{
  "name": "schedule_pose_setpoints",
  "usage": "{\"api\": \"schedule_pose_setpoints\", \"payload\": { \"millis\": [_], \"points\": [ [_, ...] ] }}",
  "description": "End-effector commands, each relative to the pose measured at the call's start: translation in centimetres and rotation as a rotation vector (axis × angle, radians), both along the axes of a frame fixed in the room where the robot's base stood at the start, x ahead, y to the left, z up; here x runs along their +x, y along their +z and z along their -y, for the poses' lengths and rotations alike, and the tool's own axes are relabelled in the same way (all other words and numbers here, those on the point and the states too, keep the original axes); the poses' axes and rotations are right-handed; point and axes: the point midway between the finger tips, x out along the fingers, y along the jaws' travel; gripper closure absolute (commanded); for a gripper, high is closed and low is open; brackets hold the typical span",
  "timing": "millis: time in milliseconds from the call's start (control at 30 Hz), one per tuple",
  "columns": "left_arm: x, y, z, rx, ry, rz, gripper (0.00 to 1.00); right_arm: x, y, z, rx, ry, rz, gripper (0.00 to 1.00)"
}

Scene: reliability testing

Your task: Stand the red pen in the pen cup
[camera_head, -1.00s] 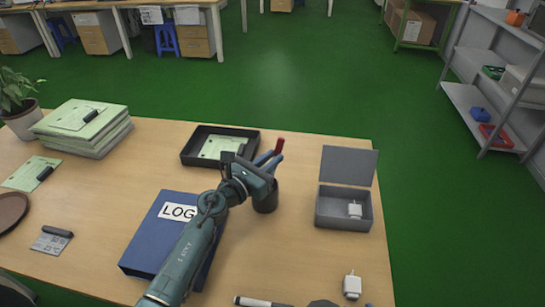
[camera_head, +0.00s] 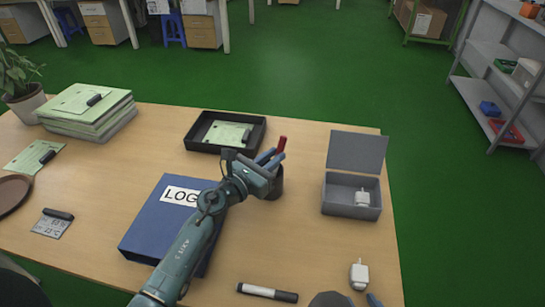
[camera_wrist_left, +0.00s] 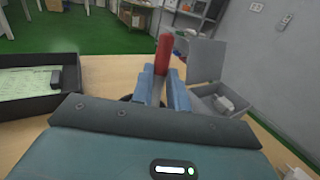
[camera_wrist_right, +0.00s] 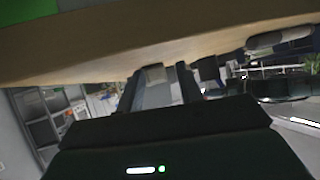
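The red pen (camera_head: 282,144) has a red top and a grey shaft. My left gripper (camera_head: 273,158) is closed around its shaft, with the red end up; the left wrist view shows the pen (camera_wrist_left: 163,54) between the two blue fingers (camera_wrist_left: 163,88), leaning slightly. The dark pen cup (camera_head: 275,184) stands on the table directly below these fingers. The arm partly covers the cup, and I cannot tell how deep the pen's lower end is in it. My right gripper (camera_wrist_right: 160,88) is open and empty, low by the table's front edge.
A blue LOG binder (camera_head: 158,222) lies under my left arm. A black tray (camera_head: 188,140) is behind the cup and an open grey box (camera_head: 350,211) is right of it. A marker (camera_head: 267,292) and a white plug (camera_head: 359,275) lie near the front edge.

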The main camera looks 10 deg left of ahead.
Motion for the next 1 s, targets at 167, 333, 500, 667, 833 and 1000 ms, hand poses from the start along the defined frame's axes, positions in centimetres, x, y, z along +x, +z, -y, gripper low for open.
{"api": "schedule_pose_setpoints", "payload": {
  "millis": [167,333,500,667,833,1000],
  "points": [
    [0.0,-0.3,-0.1,0.002,0.001,-0.005,0.69,0.1,0.0,0.0,0.004,-0.006,0.0,0.64],
    [-0.1,-0.4,-0.1,0.001,0.001,-0.006,0.6,0.1,0.0,0.0,0.004,-0.008,0.001,0.64],
    [-0.1,-0.4,-0.1,0.002,0.001,-0.008,0.6,0.1,0.0,0.1,0.004,-0.008,0.0,0.64],
    [-1.4,-0.5,-0.9,0.003,0.002,-0.01,0.6,0.1,0.2,0.1,0.001,-0.007,0.001,0.64],
    [-4.0,-0.4,-2.3,0.005,0.001,-0.006,0.6,0.1,0.3,0.2,-0.006,-0.005,0.002,0.64],
    [-5.9,-0.2,-3.4,0.003,0.001,-0.001,0.6,0.1,0.1,0.2,-0.012,0.001,0.001,0.64]
  ]
}}
